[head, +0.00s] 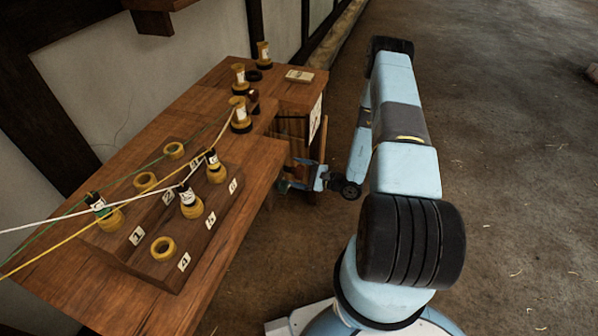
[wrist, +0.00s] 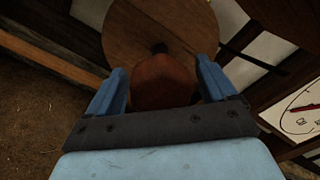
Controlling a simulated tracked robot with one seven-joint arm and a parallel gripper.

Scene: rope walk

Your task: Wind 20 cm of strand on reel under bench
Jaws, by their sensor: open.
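In the wrist view a round wooden disc (wrist: 190,22), which looks like the reel's face, stands ahead of my gripper (wrist: 160,78). A reddish-brown knob (wrist: 163,82) sits in front of the disc, between my two blue fingers. The fingers are open, and I see no clear grip on the knob. In the head view my gripper (head: 293,180) is low at the right end of the bench (head: 235,165), partly under its edge; the reel is hidden there. White (head: 75,212), green (head: 120,185) and yellow (head: 60,243) strands run over the bench top.
A wooden block (head: 205,215) on the bench holds several yellow rings and bobbins. More bobbins and a small pale box (head: 299,76) stand at the far end. A white card with a drawn dial (wrist: 300,108) is right of the reel. The floor at right is clear.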

